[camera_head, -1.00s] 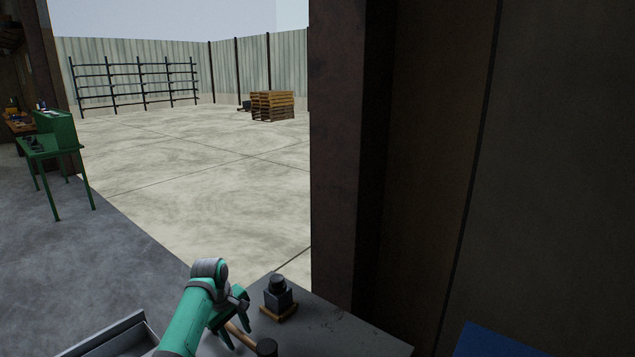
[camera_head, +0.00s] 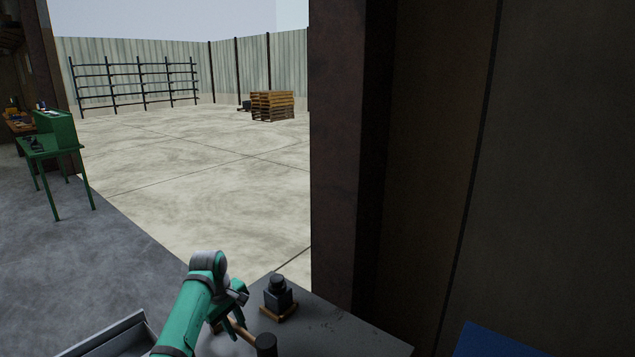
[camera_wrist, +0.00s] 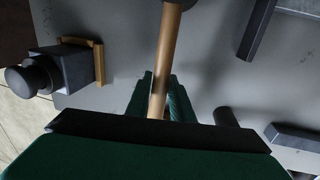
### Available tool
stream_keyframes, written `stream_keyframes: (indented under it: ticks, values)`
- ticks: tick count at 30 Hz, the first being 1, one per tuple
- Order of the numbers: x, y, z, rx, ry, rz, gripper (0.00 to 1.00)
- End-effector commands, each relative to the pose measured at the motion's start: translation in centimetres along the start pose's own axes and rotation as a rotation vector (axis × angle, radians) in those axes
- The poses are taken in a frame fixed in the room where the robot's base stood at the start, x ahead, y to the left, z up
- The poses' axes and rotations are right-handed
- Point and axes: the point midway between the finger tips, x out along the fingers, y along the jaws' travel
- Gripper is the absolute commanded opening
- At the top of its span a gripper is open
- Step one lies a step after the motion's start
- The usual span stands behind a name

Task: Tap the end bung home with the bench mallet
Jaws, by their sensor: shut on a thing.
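The mallet has a pale wooden handle (camera_head: 240,329) and a dark round head (camera_head: 266,345). My gripper (camera_head: 232,318) is shut on the handle above the grey bench (camera_head: 335,325). In the wrist view the handle (camera_wrist: 170,45) runs up from between my green fingers (camera_wrist: 158,95), with the head cut off at the top edge. A dark cylinder that looks like the end bung (camera_head: 277,281) stands on a grey block (camera_head: 278,297) with a wooden base (camera_head: 279,312), just right of my gripper. It shows at left in the wrist view (camera_wrist: 30,76). How deep it sits is unclear.
A dark bar (camera_wrist: 258,28) lies at upper right in the wrist view, and a dark block (camera_wrist: 294,136) at lower right. A grey tray (camera_head: 118,333) is left of my arm. A large dark post (camera_head: 338,150) rises behind the bench.

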Motion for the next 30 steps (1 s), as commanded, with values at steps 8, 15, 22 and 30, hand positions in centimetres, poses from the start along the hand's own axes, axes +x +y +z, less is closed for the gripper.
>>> stream_keyframes:
  ticks: [8,15,22,30]
  values:
    - [-2.0,0.5,0.0,0.001,0.000,0.002,0.00]
    - [-3.5,0.8,0.0,0.001,0.002,0.002,0.00]
    - [-4.6,1.0,0.0,0.001,0.001,0.002,0.00]
    - [-4.7,1.0,0.0,0.001,0.001,0.002,0.00]
